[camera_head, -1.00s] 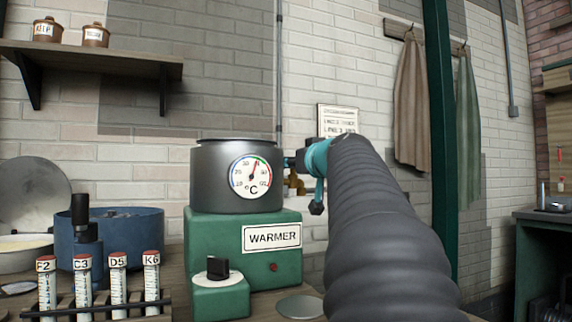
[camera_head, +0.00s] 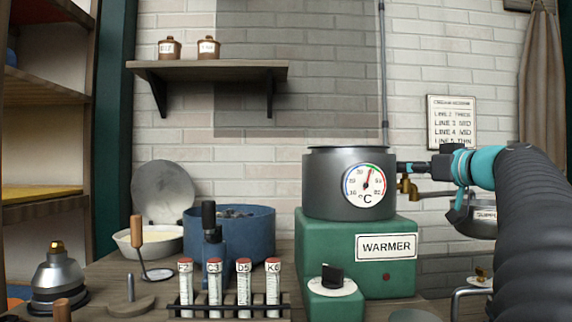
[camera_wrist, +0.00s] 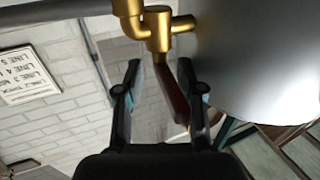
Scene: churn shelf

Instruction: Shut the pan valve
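The dark grey pan (camera_head: 325,190) with a °C dial sits on the green warmer (camera_head: 330,245). The brass pan valve (camera_head: 405,188) is on the pan's right side; it also shows in the wrist view (camera_wrist: 158,28) against the pan wall (camera_wrist: 250,60). Its dark red lever (camera_wrist: 172,95) points from the valve toward the wrist camera. My gripper (camera_head: 405,167) reaches in from the right beside the valve. In the wrist view my gripper (camera_wrist: 160,70) is open, with the lever between its two fingers and a gap on both sides.
A pipe runs right from the valve toward a metal vessel (camera_head: 474,218) with a partly hidden label. A test tube rack (camera_head: 228,306) and a blue tub (camera_head: 255,235) stand left of the warmer. A line notice (camera_head: 452,122) hangs on the wall behind my arm.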

